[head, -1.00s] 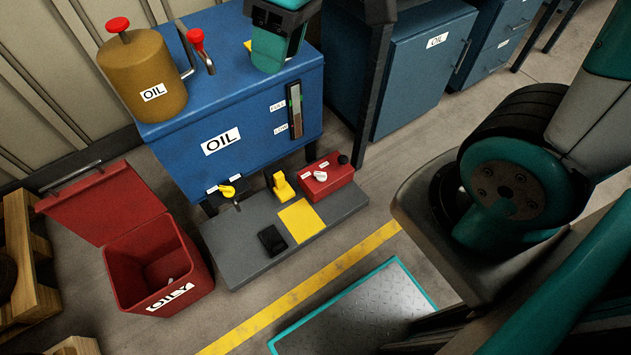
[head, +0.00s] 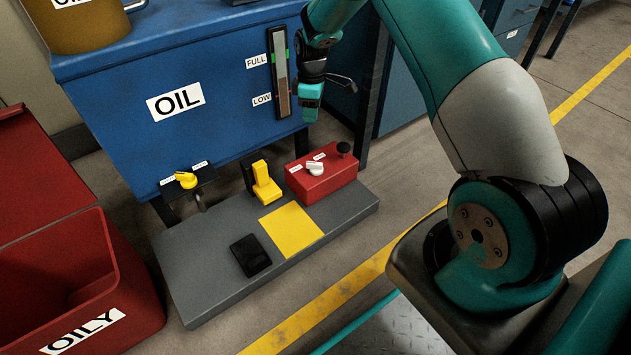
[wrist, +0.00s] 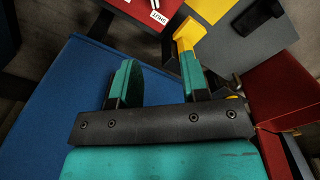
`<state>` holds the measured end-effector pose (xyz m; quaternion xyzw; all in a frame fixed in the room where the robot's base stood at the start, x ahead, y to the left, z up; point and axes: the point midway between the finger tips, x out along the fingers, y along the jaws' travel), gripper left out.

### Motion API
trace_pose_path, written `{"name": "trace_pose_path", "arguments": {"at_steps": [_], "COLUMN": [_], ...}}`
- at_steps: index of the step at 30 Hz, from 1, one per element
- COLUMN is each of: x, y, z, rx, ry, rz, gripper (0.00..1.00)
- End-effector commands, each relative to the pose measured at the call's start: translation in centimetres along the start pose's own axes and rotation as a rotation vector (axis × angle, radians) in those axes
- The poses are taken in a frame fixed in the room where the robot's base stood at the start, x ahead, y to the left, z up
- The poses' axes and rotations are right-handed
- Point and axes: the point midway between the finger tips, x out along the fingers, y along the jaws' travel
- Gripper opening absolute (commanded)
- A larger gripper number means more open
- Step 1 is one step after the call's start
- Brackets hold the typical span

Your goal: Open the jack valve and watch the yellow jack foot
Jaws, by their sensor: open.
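A red box (head: 322,180) with a white knob (head: 314,169), two small labels and a black cap stands on the grey plinth in the head view. Its knob looks like the jack valve. The yellow jack foot (head: 265,184), an L-shaped block, stands just left of it. My gripper (head: 310,119) hangs above and behind the red box, in front of the blue tank, apart from both box and foot. In the wrist view my gripper (wrist: 158,66) is open and empty. There the yellow foot (wrist: 189,36) shows beyond the right finger, and the red box's edge with a SHUT label (wrist: 158,17) shows at the top.
The blue oil tank (head: 190,70) with a level gauge stands behind the plinth (head: 205,290). A yellow-handled valve (head: 186,180) is below the tank. A black block (head: 250,255) and yellow patch (head: 291,230) lie on the plinth. A red bin (head: 95,290) is at left.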

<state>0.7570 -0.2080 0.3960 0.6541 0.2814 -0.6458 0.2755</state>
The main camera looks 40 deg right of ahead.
Motion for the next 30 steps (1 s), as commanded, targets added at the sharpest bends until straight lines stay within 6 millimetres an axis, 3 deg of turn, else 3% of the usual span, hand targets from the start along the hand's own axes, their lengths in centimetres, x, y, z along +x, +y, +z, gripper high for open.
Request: {"name": "trace_pose_path", "arguments": {"at_steps": [1, 10, 24, 30], "x": [2.2, 6.0, 16.7, 19.7], "y": [0.6, 1.2, 1.2, 1.2], "z": [0.4, 1.0, 1.1, 1.1], "rx": [-0.003, -0.011, -0.01, -0.01], "ry": [-0.006, -0.015, -0.014, -0.014], "rz": [0.001, 0.002, 0.002, 0.002], "gripper": [0.41, 0.41, 0.41, 0.41]}}
